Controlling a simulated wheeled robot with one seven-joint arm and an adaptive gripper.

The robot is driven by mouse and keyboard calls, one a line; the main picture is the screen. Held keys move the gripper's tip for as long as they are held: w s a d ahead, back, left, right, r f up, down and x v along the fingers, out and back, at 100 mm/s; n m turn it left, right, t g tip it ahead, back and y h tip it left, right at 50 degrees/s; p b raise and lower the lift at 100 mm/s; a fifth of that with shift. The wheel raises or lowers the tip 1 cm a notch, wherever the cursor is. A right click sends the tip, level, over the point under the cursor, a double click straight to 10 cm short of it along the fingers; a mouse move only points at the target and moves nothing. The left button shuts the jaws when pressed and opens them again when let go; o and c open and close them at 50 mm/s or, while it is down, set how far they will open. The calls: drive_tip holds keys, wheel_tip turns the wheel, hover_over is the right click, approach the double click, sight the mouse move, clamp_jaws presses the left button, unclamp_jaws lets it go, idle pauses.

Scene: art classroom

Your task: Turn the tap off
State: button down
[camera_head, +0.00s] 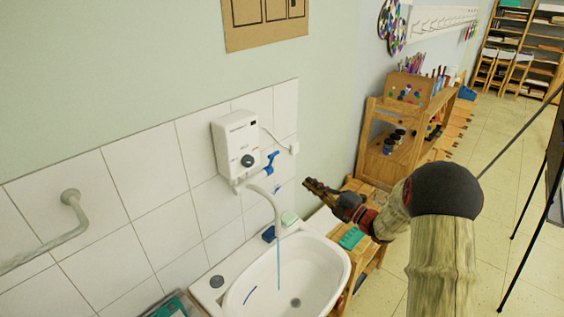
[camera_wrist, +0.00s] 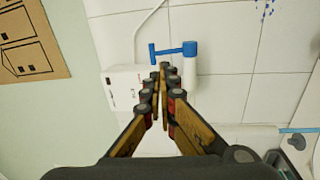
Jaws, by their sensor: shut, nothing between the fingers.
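The tap has a blue handle (camera_head: 271,163) on the side of a white wall-mounted water heater (camera_head: 239,145). A pale curved spout (camera_head: 268,196) comes from it, and a thin blue stream of water (camera_head: 279,262) falls from the spout into the white sink (camera_head: 262,286). My gripper (camera_head: 307,184) is to the right of the handle, apart from it in the head view. In the wrist view the blue handle (camera_wrist: 172,50) lies just beyond my shut, empty fingertips (camera_wrist: 164,68). Whether they touch it cannot be told.
A wooden shelf (camera_head: 401,135) with art supplies stands to the right. A grab rail (camera_head: 62,228) is on the left wall.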

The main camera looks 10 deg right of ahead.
drive_tip(key=p, duration=0.1)
approach(270, 164)
drive_tip(key=w+a+r, duration=0.2)
drive_tip(key=w+r, duration=0.2)
drive_tip(key=shift+w+r+n+y, duration=0.15)
drive_tip(key=shift+r+n+y, duration=0.15)
drive_tip(key=shift+n, duration=0.1)
drive_tip(key=shift+a, duration=0.15)
